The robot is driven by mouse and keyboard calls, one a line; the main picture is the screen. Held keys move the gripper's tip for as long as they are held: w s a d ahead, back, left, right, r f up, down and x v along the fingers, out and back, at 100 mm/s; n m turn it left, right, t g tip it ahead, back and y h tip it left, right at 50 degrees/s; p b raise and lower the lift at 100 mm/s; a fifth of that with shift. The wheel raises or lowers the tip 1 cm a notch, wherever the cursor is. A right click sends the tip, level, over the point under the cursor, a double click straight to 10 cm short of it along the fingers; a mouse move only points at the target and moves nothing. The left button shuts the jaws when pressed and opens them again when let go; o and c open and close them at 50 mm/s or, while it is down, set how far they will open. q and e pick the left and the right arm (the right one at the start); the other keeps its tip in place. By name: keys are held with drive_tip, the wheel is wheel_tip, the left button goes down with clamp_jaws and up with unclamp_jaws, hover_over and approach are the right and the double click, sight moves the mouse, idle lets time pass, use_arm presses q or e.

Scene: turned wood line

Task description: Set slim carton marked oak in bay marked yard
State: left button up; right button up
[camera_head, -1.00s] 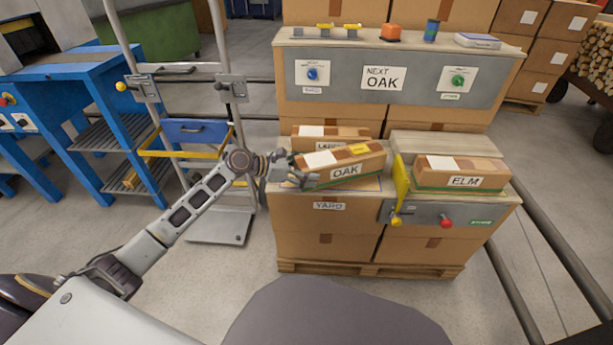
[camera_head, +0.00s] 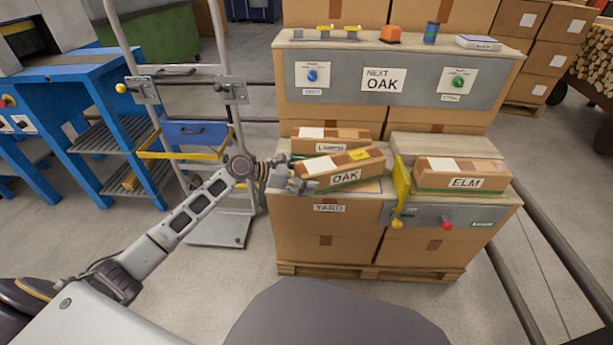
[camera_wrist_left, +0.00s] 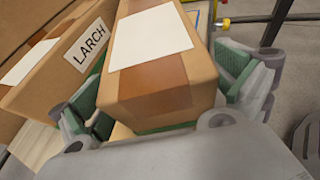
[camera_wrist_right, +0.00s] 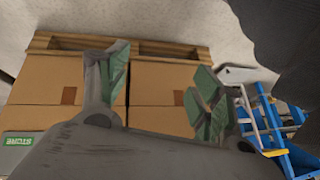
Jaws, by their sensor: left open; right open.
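The slim carton marked OAK (camera_head: 345,170) lies on the left half of the stacked boxes' top, over the bay marked YARD (camera_head: 329,208). It sits slightly askew, in front of the LARCH carton (camera_head: 325,134). My left gripper (camera_head: 295,184) is open at the carton's left end. In the left wrist view the open fingers stand on both sides of the carton's end (camera_wrist_left: 160,70); whether they touch it I cannot tell. My right gripper (camera_wrist_right: 155,95) is open and empty in the right wrist view, facing the boxes on the pallet.
A yellow lever (camera_head: 400,188) stands between the YARD side and the ELM carton (camera_head: 462,175). A panel reading NEXT OAK (camera_head: 383,80) rises behind. A wheeled frame with a blue drawer (camera_head: 196,133) stands left of the boxes, near my left arm.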

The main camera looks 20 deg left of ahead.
sight(298, 174)
idle(0.3)
use_arm(q)
drive_tip(key=shift+s+a+r, duration=0.2)
drive_tip(key=shift+s+a, duration=0.05)
drive_tip(key=shift+a, duration=0.05)
drive_tip(key=shift+s+a+r+p, duration=0.25)
drive_tip(key=shift+s+a+p, duration=0.15)
drive_tip(key=shift+a, duration=0.1)
drive_tip(key=p+v, duration=0.1)
drive_tip(key=v, duration=0.2)
drive_tip(key=shift+s+a+r, duration=0.15)
drive_tip(key=shift+s, duration=0.05)
drive_tip(key=p+v, duration=0.1)
drive_tip(key=v, duration=0.2)
drive_tip(key=shift+s+a, duration=0.1)
drive_tip(key=shift+p+v, duration=0.5)
drive_tip(key=shift+v, duration=1)
use_arm(e)
wheel_tip(298, 174, up, 8)
drive_tip(key=d+g+h, duration=0.1)
drive_tip(key=d, duration=0.1)
drive_tip(key=shift+s+r+n, duration=0.15)
drive_tip(key=shift+s+n, duration=0.15)
drive_tip(key=shift+s, duration=0.05)
drive_tip(key=shift+g, duration=0.3)
